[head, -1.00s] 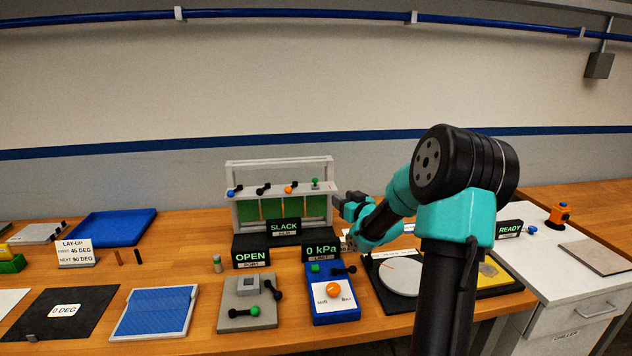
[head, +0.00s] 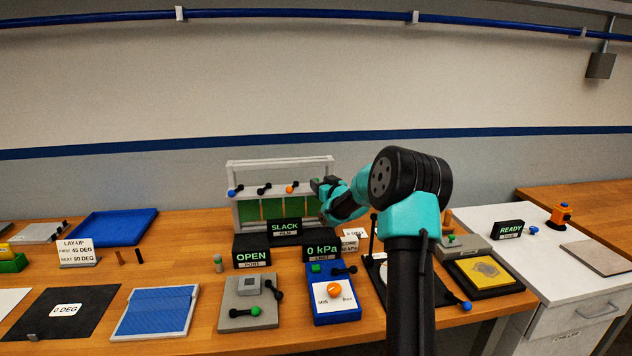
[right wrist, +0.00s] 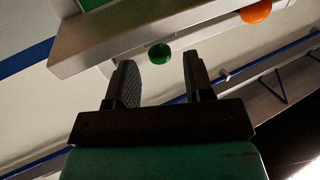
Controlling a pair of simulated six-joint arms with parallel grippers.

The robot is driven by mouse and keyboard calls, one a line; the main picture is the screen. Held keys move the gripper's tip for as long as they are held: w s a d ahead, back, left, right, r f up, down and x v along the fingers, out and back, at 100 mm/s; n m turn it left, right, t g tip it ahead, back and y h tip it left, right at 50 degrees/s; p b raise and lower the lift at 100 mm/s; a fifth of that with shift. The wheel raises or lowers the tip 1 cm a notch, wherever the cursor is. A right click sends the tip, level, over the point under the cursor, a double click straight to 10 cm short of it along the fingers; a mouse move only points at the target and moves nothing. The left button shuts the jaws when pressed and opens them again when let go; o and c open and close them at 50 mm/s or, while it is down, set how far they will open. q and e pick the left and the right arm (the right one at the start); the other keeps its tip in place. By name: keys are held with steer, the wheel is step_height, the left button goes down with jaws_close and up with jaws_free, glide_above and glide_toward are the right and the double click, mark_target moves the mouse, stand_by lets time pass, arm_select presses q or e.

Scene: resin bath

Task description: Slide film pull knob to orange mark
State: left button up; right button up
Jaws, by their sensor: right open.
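A pale film frame (head: 276,163) with green panels (head: 273,209) stands at the back of the bench. Its rail carries a blue ball (head: 232,191), black pieces and an orange ball (head: 289,189). My right gripper (head: 320,186) is at the right end of this rail and covers the green knob there. In the right wrist view the green knob (right wrist: 159,54) appears between the tips of my open, empty right fingers (right wrist: 160,66), under the rail (right wrist: 125,40). The orange ball (right wrist: 256,12) is further right along it. Contact cannot be told. My left gripper is out of view.
The SLACK film display (head: 284,228), OPEN port display (head: 252,253) and 0 kPa display (head: 321,249) stand in front of the frame. A blue control box (head: 333,300) with an orange dial is nearer. Free wood lies left of the frame.

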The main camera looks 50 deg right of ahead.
steer(key=shift+x, duration=1.75)
steer(key=shift+c, duration=0.4)
jaws_close()
